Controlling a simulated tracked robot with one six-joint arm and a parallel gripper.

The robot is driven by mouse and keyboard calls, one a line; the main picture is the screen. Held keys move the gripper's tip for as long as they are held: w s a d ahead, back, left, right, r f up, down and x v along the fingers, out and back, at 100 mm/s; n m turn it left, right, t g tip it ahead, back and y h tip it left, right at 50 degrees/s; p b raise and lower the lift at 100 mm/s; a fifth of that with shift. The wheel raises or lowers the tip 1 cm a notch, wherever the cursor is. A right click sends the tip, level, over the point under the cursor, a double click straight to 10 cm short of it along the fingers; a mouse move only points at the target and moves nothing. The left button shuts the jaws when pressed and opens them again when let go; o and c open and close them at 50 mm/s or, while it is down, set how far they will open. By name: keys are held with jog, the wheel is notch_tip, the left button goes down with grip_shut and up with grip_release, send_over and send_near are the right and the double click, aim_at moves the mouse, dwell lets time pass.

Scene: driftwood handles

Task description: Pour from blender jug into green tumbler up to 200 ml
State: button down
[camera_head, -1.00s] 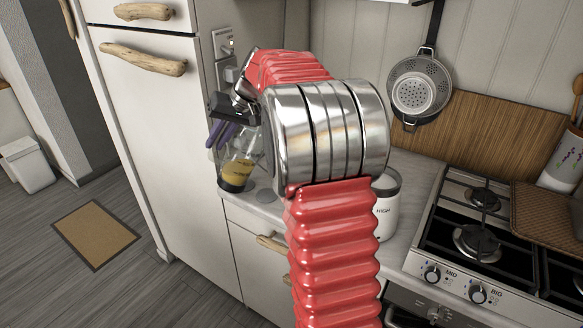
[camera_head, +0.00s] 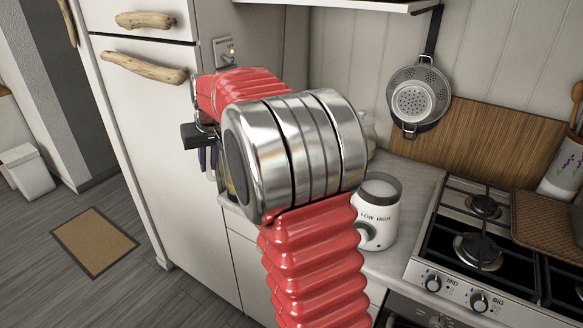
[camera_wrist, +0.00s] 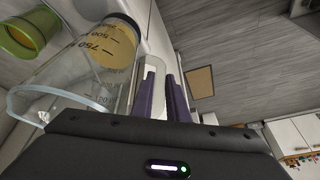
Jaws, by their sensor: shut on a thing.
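My gripper (camera_wrist: 165,100) is shut on the blender jug's pale handle, with its purple fingers showing in the wrist view. The clear blender jug (camera_wrist: 75,75) has dark volume marks, and yellow-orange liquid shows at its far end. The green tumbler (camera_wrist: 22,32) is at the upper left of the wrist view, beyond the jug; I cannot tell its liquid level. In the head view my gripper (camera_head: 208,158) is beside the fridge, partly behind my arm. My arm hides nearly all of the jug there, and the tumbler is not visible. I cannot tell the jug's exact tilt.
The white blender base (camera_head: 378,215) stands on the counter (camera_head: 412,215) right of my arm. The stove (camera_head: 465,250) is farther right. The fridge (camera_head: 150,110) rises close on the left. A colander (camera_head: 416,95) hangs on the wall.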

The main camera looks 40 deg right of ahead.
jog(key=shift+w+a+f+h+b, duration=0.1)
jog(key=shift+a+f+h+b, duration=0.05)
jog(key=shift+f+h+b, duration=0.25)
dwell(0.3)
jog(key=shift+r, duration=3.05)
